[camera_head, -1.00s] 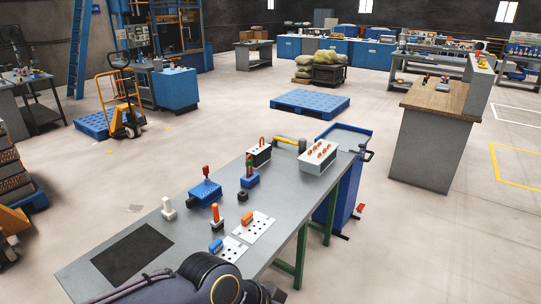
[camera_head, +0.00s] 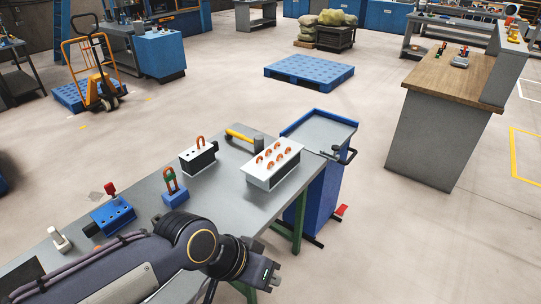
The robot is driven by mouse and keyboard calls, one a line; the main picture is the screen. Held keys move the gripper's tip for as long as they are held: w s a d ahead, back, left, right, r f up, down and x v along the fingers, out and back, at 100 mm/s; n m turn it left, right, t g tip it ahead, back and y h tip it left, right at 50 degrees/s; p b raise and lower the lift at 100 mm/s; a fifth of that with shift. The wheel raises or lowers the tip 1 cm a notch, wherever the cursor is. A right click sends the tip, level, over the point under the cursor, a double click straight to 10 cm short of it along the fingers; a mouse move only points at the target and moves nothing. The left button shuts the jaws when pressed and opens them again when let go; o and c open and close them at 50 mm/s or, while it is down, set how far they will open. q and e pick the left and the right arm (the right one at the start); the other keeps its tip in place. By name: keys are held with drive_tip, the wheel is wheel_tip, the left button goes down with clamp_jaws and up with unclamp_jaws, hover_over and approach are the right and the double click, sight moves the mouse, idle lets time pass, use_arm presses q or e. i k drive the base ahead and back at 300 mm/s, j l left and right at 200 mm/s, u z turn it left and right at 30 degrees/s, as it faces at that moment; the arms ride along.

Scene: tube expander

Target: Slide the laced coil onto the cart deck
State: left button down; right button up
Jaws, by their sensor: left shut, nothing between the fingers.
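The likely laced coil is a white-topped block (camera_head: 284,180) with several copper loops on it. It sits upright at the right end of the grey workbench (camera_head: 228,172). The blue cart (camera_head: 314,190) stands against that end, and its grey deck (camera_head: 320,129) inside a blue rim looks empty. My left gripper (camera_head: 266,277) is at the bottom centre, in front of the bench's near edge. It is shut and empty, well apart from the block. My right gripper is out of view.
On the bench are a yellow-handled hammer (camera_head: 245,139) behind the block, a smaller white-topped box (camera_head: 198,160), a blue holder with a copper loop (camera_head: 174,192) and a blue device (camera_head: 112,216). A wooden-topped counter (camera_head: 450,78) stands right; open floor lies between.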

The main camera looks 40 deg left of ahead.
sight(266, 170)
drive_tip(key=i+u, duration=0.15)
drive_tip(key=i, duration=0.4)
drive_tip(key=i+l+u, duration=0.15)
drive_tip(key=i, duration=0.4)
drive_tip(key=i+u, duration=0.25)
drive_tip(key=u, duration=0.15)
drive_tip(key=i+l+u, duration=0.1)
drive_tip(key=i+u, duration=0.2)
drive_tip(key=u, duration=0.15)
drive_tip(key=i+l+u, duration=0.15)
drive_tip(key=u, duration=0.25)
drive_tip(key=i+l+u, duration=0.3)
drive_tip(key=u, duration=0.15)
drive_tip(key=i+l+u, duration=0.4)
drive_tip(key=u, duration=0.15)
